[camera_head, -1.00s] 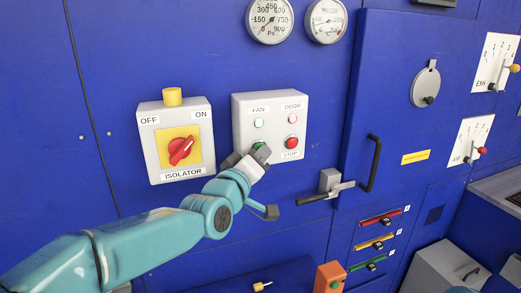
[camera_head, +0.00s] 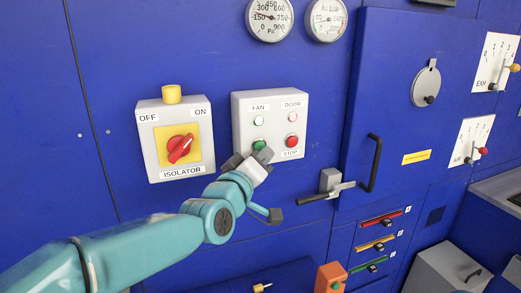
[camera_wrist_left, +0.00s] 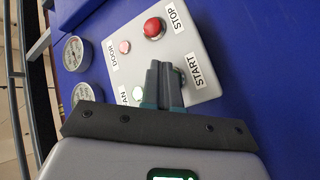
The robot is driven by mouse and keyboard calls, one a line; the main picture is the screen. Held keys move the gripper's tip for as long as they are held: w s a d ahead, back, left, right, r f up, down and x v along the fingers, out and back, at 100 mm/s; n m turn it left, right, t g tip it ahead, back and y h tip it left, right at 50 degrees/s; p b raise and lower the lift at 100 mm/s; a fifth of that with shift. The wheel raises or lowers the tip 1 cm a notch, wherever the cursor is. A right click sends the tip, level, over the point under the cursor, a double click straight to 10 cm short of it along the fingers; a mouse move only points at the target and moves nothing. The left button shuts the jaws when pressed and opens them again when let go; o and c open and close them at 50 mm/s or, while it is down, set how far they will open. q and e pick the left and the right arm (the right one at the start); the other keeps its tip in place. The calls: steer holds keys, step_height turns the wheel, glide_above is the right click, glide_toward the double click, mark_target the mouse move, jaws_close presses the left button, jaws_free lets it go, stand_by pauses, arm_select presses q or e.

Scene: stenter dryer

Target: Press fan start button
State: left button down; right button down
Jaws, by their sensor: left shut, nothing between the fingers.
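The grey control box (camera_head: 299,112) on the blue wall carries a green button (camera_head: 259,145), whose START label shows in the left wrist view (camera_wrist_left: 200,69). Above the button is a pale lamp (camera_head: 259,121) under the FAN label. A red STOP button (camera_head: 292,141) is to its right. My left gripper (camera_head: 263,156) is shut and empty, its tips just below the green button in the head view. In the left wrist view the fingers (camera_wrist_left: 161,75) cover most of the start button, so contact is unclear there. My right gripper is out of view.
The isolator box (camera_head: 176,140) with a red knob is left of the control box. A door latch handle (camera_head: 328,191) sticks out at lower right. Two gauges (camera_head: 270,17) (camera_head: 326,17) are above. The wall between the boxes is bare.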

arm_select(q)
steer(key=shift+s+d+b, duration=0.15)
steer(key=shift+s+d, duration=0.15)
steer(key=shift+s, duration=0.45)
steer(key=shift+s+d+b, duration=0.1)
steer(key=shift+s+d, duration=0.25)
steer(key=shift+s, duration=0.45)
steer(key=shift+s+d+b, duration=0.15)
steer(key=shift+s+d, duration=0.15)
steer(key=shift+s, duration=0.45)
